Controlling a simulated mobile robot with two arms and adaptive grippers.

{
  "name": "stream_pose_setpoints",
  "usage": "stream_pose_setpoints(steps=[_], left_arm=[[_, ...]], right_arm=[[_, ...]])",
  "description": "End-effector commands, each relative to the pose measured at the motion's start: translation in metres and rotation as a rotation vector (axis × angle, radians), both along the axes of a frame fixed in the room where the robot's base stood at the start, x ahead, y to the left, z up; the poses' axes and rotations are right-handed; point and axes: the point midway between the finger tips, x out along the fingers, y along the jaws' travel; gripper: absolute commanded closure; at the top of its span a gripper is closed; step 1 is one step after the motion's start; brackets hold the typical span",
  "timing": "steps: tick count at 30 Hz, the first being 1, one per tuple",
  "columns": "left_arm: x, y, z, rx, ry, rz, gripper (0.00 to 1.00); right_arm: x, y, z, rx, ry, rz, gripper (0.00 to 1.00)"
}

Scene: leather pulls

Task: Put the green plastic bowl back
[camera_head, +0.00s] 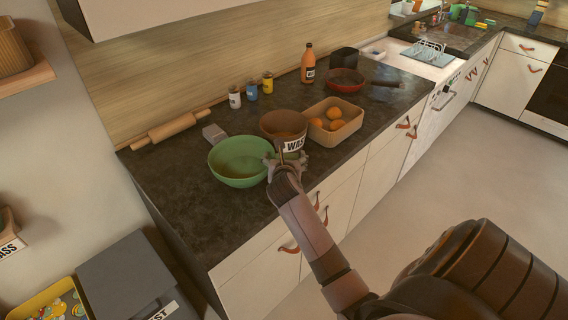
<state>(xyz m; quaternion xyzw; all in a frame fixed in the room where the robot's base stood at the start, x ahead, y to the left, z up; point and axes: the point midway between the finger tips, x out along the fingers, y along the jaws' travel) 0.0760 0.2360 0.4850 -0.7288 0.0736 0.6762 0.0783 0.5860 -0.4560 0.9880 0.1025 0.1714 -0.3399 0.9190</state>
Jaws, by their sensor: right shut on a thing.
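The green plastic bowl (238,166) is at the front of the dark counter (185,210), upright as far as I can see. My right gripper (279,160) is at the bowl's right rim and shut on it. The fingertips are partly hidden by my own wrist, and I cannot tell whether the bowl touches the counter. A brown pot with a label (283,123) stands just behind the gripper. My left gripper is not in view.
A tan box with oranges (346,128) stands right of the pot. A rolling pin (165,131), several small jars (252,88), an orange bottle (308,64) and a red pan (345,80) stand farther back. A grey object (213,132) is behind the bowl. The counter's left front is clear.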

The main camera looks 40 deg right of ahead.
Motion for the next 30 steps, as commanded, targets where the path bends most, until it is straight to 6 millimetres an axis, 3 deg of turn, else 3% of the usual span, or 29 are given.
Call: stream_pose_setpoints(steps=[4, 16, 17, 25, 30], left_arm=[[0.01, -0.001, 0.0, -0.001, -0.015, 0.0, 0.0], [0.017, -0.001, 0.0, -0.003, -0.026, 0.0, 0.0], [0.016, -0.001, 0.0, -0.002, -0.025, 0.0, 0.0], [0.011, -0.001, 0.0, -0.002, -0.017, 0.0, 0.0], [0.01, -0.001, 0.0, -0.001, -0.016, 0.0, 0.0]], right_arm=[[0.0, 0.0, -0.019, 0.001, -0.001, -0.001, 0.8], [0.0, 0.0, -0.024, -0.002, -0.001, 0.0, 0.8], [0.0, 0.0, -0.024, -0.001, 0.001, 0.0, 0.19], [0.0, 0.0, -0.024, 0.0, 0.0, 0.0, 0.01], [0.0, 0.0, -0.024, 0.0, 0.0, 0.0, 0.01]])
